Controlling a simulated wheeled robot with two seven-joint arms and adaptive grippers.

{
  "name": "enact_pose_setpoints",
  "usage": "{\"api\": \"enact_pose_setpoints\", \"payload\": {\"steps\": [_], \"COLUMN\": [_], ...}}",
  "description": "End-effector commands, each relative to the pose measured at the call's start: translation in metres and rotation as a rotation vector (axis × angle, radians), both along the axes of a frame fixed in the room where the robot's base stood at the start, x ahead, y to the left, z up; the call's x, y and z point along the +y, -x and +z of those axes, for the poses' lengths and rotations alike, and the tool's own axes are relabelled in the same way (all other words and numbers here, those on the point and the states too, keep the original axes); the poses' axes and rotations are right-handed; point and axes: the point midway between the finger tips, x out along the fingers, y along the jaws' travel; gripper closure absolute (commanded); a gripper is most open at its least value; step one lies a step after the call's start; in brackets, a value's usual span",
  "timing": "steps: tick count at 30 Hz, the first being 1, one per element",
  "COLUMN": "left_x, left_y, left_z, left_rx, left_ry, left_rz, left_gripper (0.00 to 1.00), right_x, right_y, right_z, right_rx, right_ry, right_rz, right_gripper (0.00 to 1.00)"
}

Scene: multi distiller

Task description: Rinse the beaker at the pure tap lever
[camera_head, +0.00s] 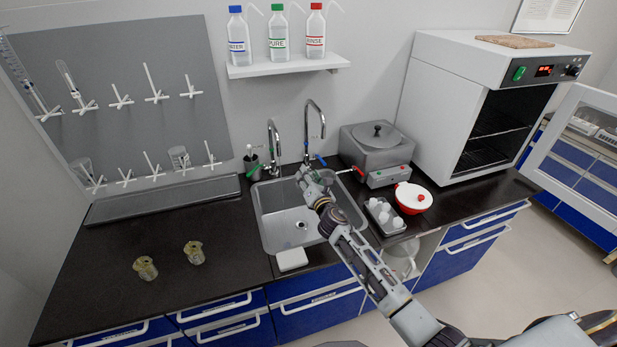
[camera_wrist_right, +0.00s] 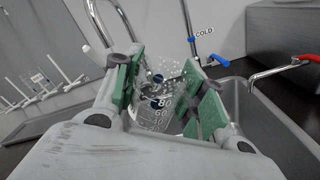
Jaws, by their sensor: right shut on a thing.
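My right gripper (camera_head: 309,180) is over the sink (camera_head: 262,213), near the two curved taps. In the right wrist view, its green-padded fingers (camera_wrist_right: 166,96) are shut on a clear beaker (camera_wrist_right: 160,112) with white volume marks. The gripper mostly hides the beaker in the head view. The left tap (camera_head: 271,140) and the right tap (camera_head: 308,122) stand behind the sink. A blue lever (camera_head: 321,160) is beside the right tap, and a "COLD" label shows in the wrist view. I cannot make out the pure tap lever clearly. My left gripper is out of view.
A grey bath (camera_head: 377,160), a red-and-white pot (camera_head: 412,198) and a tray (camera_head: 396,228) of white pieces stand right of the sink. Two yellowish vessels (camera_head: 146,268) (camera_head: 194,253) stand on the left counter. A pegboard (camera_head: 110,60) hangs behind.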

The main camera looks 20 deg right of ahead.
Motion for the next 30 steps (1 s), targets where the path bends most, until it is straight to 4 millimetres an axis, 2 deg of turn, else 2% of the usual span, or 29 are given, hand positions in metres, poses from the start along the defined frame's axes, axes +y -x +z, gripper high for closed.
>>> {"api": "enact_pose_setpoints", "payload": {"steps": [6, 19, 30], "left_x": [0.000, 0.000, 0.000], "left_y": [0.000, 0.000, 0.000], "left_z": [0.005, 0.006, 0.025], "left_rx": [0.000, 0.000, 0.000], "left_ry": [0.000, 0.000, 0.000], "left_rz": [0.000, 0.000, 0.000], "left_gripper": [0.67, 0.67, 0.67], "right_x": [0.000, 0.000, -0.001], "right_y": [0.000, 0.000, 0.000], "right_z": [0.001, 0.001, 0.003], "right_rx": [-0.005, -0.007, -0.019], "right_ry": [0.162, 0.210, 0.569], "right_rz": [0.001, -0.001, -0.001], "right_gripper": [0.82, 0.82, 0.82]}}
